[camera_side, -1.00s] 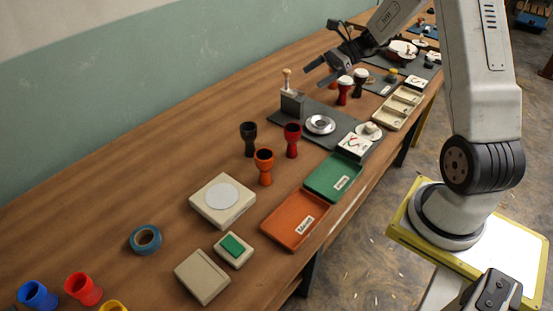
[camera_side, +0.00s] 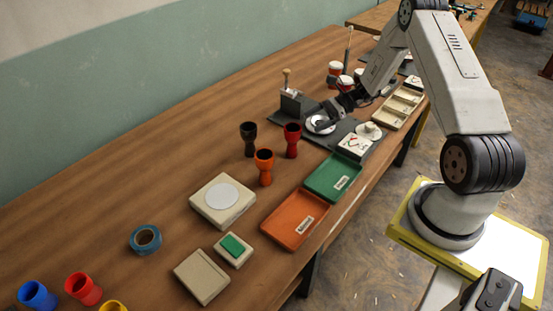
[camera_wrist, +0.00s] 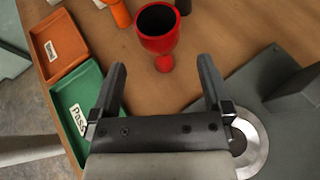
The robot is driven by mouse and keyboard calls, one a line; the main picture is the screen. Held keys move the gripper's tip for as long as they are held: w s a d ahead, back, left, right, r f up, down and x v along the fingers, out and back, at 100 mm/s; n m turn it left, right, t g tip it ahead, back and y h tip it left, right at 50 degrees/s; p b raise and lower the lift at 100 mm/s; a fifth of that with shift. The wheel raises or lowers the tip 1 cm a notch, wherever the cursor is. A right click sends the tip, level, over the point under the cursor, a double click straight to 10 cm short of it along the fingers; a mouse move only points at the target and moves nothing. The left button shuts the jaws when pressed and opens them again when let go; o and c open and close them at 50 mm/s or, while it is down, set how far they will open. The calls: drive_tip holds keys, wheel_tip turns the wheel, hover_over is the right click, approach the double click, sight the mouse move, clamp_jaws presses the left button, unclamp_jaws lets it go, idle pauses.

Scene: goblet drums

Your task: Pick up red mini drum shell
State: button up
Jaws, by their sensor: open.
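The red mini drum shell (camera_side: 292,140) stands upright on the wooden table, beside an orange shell (camera_side: 265,167) and a black shell (camera_side: 249,139). In the wrist view the red shell (camera_wrist: 157,32) shows its dark open top, ahead of my fingertips and roughly centred between them. My gripper (camera_side: 325,121) is over the dark mat, to the right of the red shell and apart from it. In the wrist view my gripper (camera_wrist: 162,75) has its two fingers wide apart with nothing between them.
A green tray (camera_side: 323,189) marked Pass and an orange tray (camera_side: 272,220) lie along the table's front. The dark mat (camera_side: 352,123) carries a round metal disc (camera_wrist: 249,142) close to my gripper. Bare table lies left of the shells.

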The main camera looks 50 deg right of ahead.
sight(294, 127)
drive_tip(key=shift+w+a+f, duration=0.1)
drive_tip(key=shift+x, duration=3.75)
drive_tip(key=shift+a, duration=0.1)
drive_tip(key=c, duration=1.1)
drive_tip(key=shift+r, duration=0.25)
drive_tip(key=shift+r, duration=0.7)
drive_tip(key=s+a+r, duration=0.3)
drive_tip(key=s+r, duration=0.8)
drive_tip(key=s, duration=0.2)
drive_tip(key=shift+s+a+r, duration=0.2)
drive_tip(key=shift+s+a, duration=0.05)
drive_tip(key=shift+s, duration=0.1)
